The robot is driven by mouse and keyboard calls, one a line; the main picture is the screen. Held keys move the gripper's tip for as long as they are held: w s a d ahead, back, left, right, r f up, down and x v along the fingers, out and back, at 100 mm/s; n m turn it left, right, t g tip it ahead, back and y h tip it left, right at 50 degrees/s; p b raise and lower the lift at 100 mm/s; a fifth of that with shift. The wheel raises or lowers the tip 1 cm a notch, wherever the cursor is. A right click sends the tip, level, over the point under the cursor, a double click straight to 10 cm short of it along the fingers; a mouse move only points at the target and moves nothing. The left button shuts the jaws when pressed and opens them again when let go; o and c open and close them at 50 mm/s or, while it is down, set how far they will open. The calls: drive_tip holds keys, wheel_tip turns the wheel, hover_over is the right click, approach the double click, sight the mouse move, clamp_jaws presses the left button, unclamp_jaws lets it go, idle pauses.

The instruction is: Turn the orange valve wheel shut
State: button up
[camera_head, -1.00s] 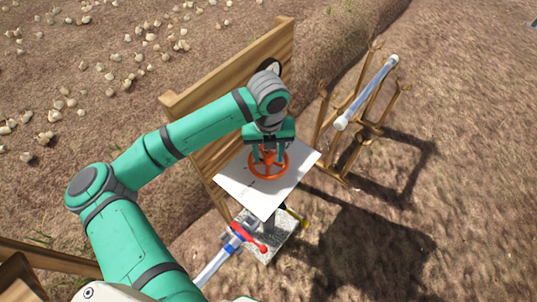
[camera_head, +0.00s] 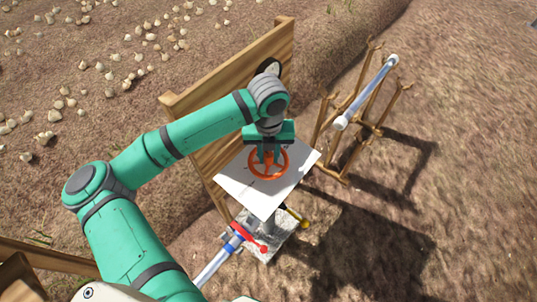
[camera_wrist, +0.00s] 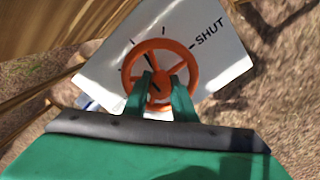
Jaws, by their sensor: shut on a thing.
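The orange valve wheel (camera_head: 283,172) lies on a white plate (camera_head: 240,187) in the head view. The wrist view shows the wheel (camera_wrist: 192,62) from above, with tick marks and the word SHUT (camera_wrist: 210,33) printed on the plate (camera_wrist: 232,68) at the upper right. A dark pointer mark shows on the upper left part of the wheel, away from the word SHUT. My gripper (camera_head: 268,159) points down at the wheel. In the wrist view its two fingers (camera_wrist: 160,88) are closed in on the wheel's hub, inside the rim. The exact contact is partly hidden by the fingers.
A wooden board (camera_head: 225,90) stands just behind the plate, with a round dark gauge (camera_head: 268,67). A wooden rack (camera_head: 350,135) holding a pale tube (camera_head: 367,92) is at the right. A pipe (camera_head: 215,266) with a red lever (camera_head: 250,243) lies below the plate. Open soil is at right.

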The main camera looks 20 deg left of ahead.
drive_tip(key=m, duration=0.8)
drive_tip(key=shift+r+m, duration=0.1)
drive_tip(key=shift+m, duration=0.2)
drive_tip(key=m, duration=0.4)
drive_tip(key=shift+m, duration=0.3)
drive_tip(key=shift+d+m, duration=0.1)
drive_tip(key=shift+m, duration=1.8)
drive_tip(key=o, duration=1)
drive_tip(key=shift+o, duration=0.2)
